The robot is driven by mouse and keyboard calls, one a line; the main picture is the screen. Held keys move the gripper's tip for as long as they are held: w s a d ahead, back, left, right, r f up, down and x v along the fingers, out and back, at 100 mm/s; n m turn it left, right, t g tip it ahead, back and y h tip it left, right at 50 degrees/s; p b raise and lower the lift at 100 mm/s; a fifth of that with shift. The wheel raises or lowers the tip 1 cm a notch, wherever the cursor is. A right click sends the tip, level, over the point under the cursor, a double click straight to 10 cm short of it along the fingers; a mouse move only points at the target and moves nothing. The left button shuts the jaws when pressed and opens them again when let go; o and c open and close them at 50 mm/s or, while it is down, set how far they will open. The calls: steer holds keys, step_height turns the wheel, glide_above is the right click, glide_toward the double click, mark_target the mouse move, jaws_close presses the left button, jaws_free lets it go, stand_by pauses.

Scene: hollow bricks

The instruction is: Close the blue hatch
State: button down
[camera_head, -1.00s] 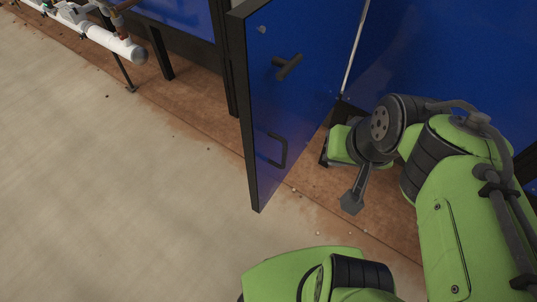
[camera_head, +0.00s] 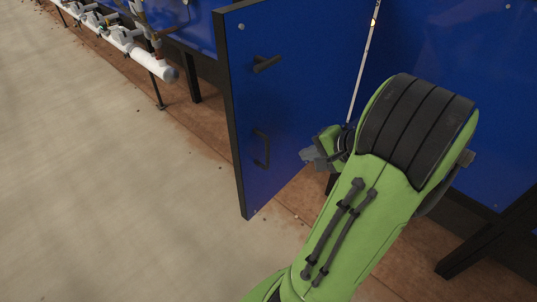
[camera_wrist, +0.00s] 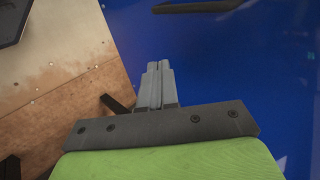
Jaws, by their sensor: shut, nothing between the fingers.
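The blue hatch (camera_head: 285,115) is a dark-framed door panel standing open, swung out from the blue wall. It carries a lever handle (camera_head: 266,63) high up and a pull handle (camera_head: 261,148) lower down. My gripper (camera_head: 308,155) is at the right side of the hatch, close to its lower half; I cannot tell whether it touches. In the wrist view my gripper (camera_wrist: 159,68) is shut and empty, its fingers in front of a blue surface (camera_wrist: 230,65). A dark bar (camera_wrist: 195,6) shows at the top there. My arm hides part of the wall behind.
The blue wall (camera_head: 465,50) stands behind my arm, with a dark leg (camera_head: 490,240) at lower right. A white pipe with valves (camera_head: 150,62) runs at upper left. The pale floor (camera_head: 100,200) left of the hatch is clear. A brown strip (camera_head: 190,125) runs along the wall.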

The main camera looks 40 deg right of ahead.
steer(key=b+x, duration=0.1)
steer(key=x, duration=0.3)
steer(key=w+r+b+x, duration=0.1)
steer(key=x, duration=0.3)
steer(key=w+r+b+x, duration=0.1)
steer(key=x, duration=0.3)
steer(key=shift+w+a+f, duration=0.1)
steer(key=shift+w+f, duration=0.05)
steer(key=shift+f, duration=0.05)
steer(key=shift+w, duration=0.1)
